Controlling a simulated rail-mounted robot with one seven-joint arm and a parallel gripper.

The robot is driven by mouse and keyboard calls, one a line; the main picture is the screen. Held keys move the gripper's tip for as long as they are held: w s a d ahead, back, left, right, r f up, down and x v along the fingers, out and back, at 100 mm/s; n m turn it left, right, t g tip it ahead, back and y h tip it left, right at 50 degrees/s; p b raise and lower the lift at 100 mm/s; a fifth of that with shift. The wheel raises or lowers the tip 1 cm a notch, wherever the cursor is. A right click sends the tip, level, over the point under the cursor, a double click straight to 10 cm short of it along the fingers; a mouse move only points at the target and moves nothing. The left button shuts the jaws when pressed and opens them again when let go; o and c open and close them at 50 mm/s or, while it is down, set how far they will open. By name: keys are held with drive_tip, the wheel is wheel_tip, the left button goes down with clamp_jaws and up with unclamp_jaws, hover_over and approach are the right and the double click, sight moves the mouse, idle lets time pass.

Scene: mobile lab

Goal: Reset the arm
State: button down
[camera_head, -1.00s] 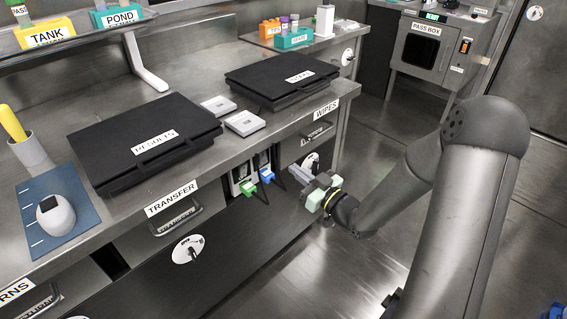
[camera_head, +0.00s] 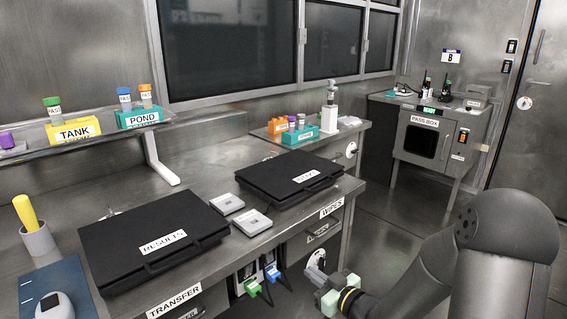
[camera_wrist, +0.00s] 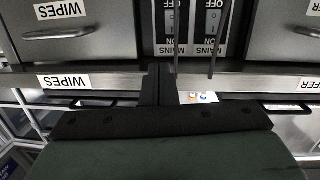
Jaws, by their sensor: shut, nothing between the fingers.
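My gripper (camera_head: 314,267) is low in the head view, beyond the bench's front edge and below the WIPES label. Its grey fingers are together with nothing between them, pointing up and left toward the cabinet front. Green blocks and a yellow ring show behind the fingers. My arm reaches it from the right, bent at a large grey joint. The cabinet front looks upside down in that view, with a WIPES drawer (camera_wrist: 70,30) and ON/OFF panels (camera_wrist: 190,25).
Black cases (camera_head: 150,243) and (camera_head: 290,178) lie on the bench. A pass box (camera_head: 425,138) stands at the back right. The floor between is open.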

drive_tip(key=s+d+r+m+g+h+p, duration=0.2)
drive_tip(key=s+d+r+g+h+p, duration=0.1)
drive_tip(key=s+d+r+h+p, duration=0.25)
drive_tip(key=s+d+r+m+g+h+p, duration=0.2)
drive_tip(key=s+r+g+h+p, duration=0.15)
drive_tip(key=r+h+p, duration=0.35)
drive_tip(key=s+a+r+m+g+y+p, duration=0.1)
drive_tip(key=s+r+m+g+p, duration=0.1)
drive_tip(key=s+r, duration=0.4)
drive_tip(key=s+a+r+m+g+y+p, duration=0.1)
drive_tip(key=s+r+g+p, duration=0.3)
drive_tip(key=s, duration=0.8)
drive_tip(key=shift+s+a+r+m, duration=0.35)
drive_tip(key=shift+a+r, duration=0.2)
drive_tip(key=shift+r, duration=0.35)
drive_tip(key=shift+w+g+y, duration=0.1)
drive_tip(key=shift+g+y, duration=0.15)
